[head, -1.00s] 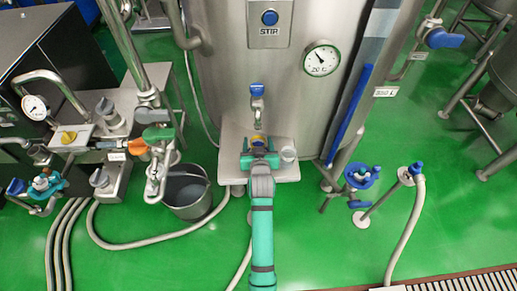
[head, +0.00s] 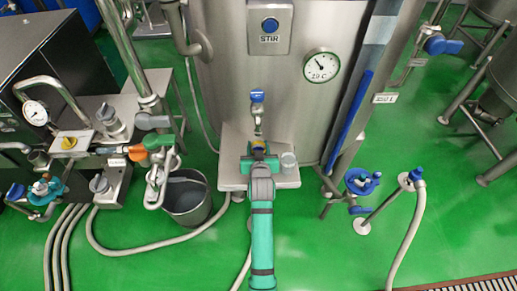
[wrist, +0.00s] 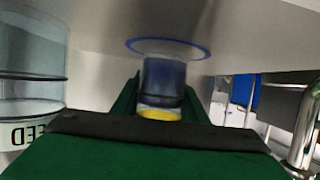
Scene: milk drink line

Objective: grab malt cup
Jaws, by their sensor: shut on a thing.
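My gripper (head: 260,161) is at the small steel shelf (head: 232,180) on the front of the tank, below the blue-handled tap (head: 257,98). It is shut on a small cup (head: 258,147); I take this as the malt cup, though no label on it is readable. In the wrist view the cup (wrist: 164,82) stands between the green fingers, dark blue and see-through with a yellow band. The fingers partly hide the cup in the head view. Whether it touches the shelf I cannot tell.
A clear cup (head: 289,160) stands on the shelf just right of my gripper; its label in the wrist view (wrist: 25,133) shows mirrored letters. A blue ring (wrist: 168,47) shows behind the held cup. A bucket (head: 186,197) stands on the floor at left, with pipes and hoses nearby.

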